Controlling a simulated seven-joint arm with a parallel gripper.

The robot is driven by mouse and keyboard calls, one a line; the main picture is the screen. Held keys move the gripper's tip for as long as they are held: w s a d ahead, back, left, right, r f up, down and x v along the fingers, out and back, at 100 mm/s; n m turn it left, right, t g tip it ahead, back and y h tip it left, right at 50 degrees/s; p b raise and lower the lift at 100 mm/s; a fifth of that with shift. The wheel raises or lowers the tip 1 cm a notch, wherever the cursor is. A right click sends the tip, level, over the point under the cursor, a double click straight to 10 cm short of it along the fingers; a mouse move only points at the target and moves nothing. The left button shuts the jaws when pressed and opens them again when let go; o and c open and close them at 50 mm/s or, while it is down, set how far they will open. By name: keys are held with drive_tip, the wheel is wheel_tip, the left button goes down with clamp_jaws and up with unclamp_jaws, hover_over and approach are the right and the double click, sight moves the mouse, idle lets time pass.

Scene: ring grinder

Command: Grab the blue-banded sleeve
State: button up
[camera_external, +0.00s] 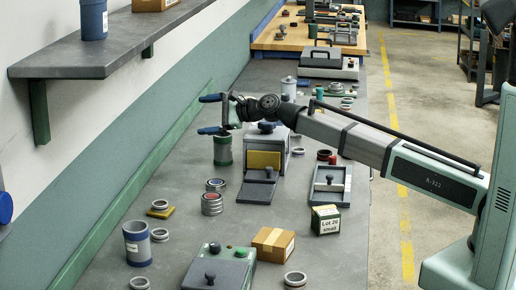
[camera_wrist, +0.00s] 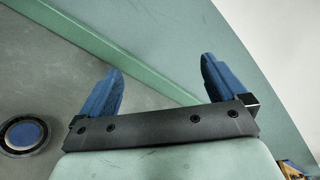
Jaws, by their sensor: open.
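My gripper (camera_external: 213,114) is open and empty, raised above the bench at the wall side. In the wrist view its two blue fingers (camera_wrist: 162,66) are wide apart with nothing between them. A grey cylinder with a blue band (camera_external: 137,243) stands upright at the front left of the bench, well away from my gripper. A dark round piece with a blue centre (camera_wrist: 24,135) shows at the wrist view's left edge.
A green canister (camera_external: 222,150) stands just below my gripper. A shelf (camera_external: 105,55) juts from the left wall.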

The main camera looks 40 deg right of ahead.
drive_tip(key=s+a+f+g+y, duration=0.1)
drive_tip(key=s+a+f+g, duration=0.2)
drive_tip(key=s+a, duration=0.7)
drive_tip(key=s+a+f+n+g+y, duration=0.1)
drive_tip(key=s+a+f+g, duration=0.2)
drive_tip(key=s+a+g, duration=0.3)
drive_tip(key=s+a+f+g+y, duration=0.1)
drive_tip(key=s+a+f+g, duration=0.3)
drive_tip(key=s+a, duration=0.9)
drive_tip(key=shift+s+a+f+n+g, duration=0.1)
drive_tip(key=shift+s+a+n+g, duration=0.1)
drive_tip(key=shift+s+g, duration=0.3)
drive_tip(key=shift+s+a+n+g, duration=0.15)
drive_tip(key=shift+s+g, duration=0.15)
drive_tip(key=shift+s, duration=0.3)
approach(138, 245)
drive_tip(key=w+a+f, duration=0.1)
drive_tip(key=w+f, duration=0.1)
drive_tip(key=w+a+f, duration=0.1)
drive_tip(key=shift+a+f, duration=0.3)
drive_tip(key=shift+f, duration=0.1)
drive_tip(key=shift+s+x, duration=0.15)
drive_tip(key=shift+x, duration=1.35)
drive_tip(key=shift+s+x, duration=0.2)
drive_tip(key=shift+x, duration=1.25)
drive_tip(key=shift+d, duration=0.1)
drive_tip(key=c, duration=1.1)
